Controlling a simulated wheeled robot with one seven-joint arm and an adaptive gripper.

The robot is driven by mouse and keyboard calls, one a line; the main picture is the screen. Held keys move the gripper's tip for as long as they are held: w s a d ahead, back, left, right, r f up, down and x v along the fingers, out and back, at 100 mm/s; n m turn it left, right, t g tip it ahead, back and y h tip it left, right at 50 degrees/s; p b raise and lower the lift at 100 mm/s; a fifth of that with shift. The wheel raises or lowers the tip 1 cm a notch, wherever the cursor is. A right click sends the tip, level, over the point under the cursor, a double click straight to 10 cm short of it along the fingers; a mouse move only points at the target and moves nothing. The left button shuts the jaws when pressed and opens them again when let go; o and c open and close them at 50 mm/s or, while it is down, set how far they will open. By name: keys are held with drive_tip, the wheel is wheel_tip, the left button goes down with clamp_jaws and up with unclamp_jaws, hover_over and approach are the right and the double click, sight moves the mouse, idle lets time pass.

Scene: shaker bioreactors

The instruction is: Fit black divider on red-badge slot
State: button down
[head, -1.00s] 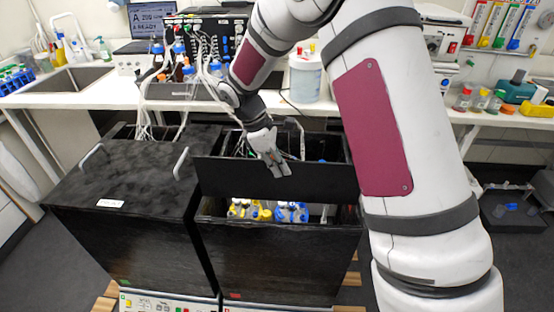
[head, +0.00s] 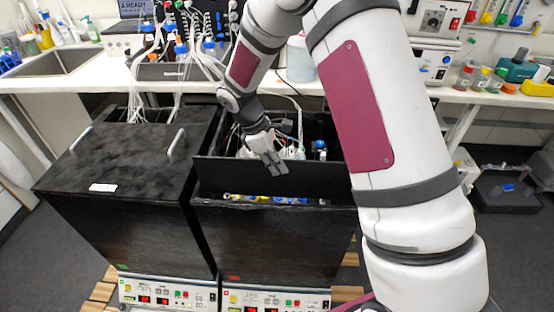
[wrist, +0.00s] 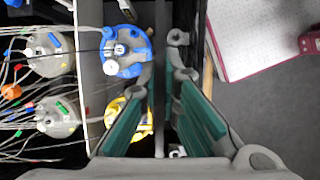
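The black divider (head: 225,178) is a wide, thin dark panel, upright over the front of the open right-hand black box (head: 270,240), which has a red badge (head: 234,278). My gripper (head: 276,168) is shut on the divider's upper edge. In the wrist view the divider (wrist: 159,60) shows edge-on between the teal finger pads. A narrow gap with blue and yellow caps shows between the divider's lower edge and the box's front wall. The slot itself cannot be made out.
Inside the box, blue-capped (wrist: 125,50), yellow-capped (wrist: 130,118) and grey-capped bottles (wrist: 48,50) with tubes stand behind the divider. A closed black box (head: 115,165) with a green badge stands directly left. A white bench (head: 100,78) runs behind.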

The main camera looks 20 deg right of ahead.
drive_tip(key=b, duration=0.3)
hover_over(279, 195)
drive_tip(key=shift+w+a+f, duration=0.1)
drive_tip(key=shift+f, duration=1.75)
drive_tip(key=shift+w+a+f, duration=0.1)
drive_tip(key=shift+f, duration=1.85)
drive_tip(key=shift+d, duration=0.2)
drive_tip(key=shift+f+b, duration=0.45)
drive_tip(key=shift+f, duration=0.9)
drive_tip(key=shift+f, duration=0.35)
drive_tip(key=shift+f+b, duration=0.4)
drive_tip(key=shift+f, duration=0.35)
drive_tip(key=shift+f+b, duration=0.35)
drive_tip(key=shift+f, duration=0.05)
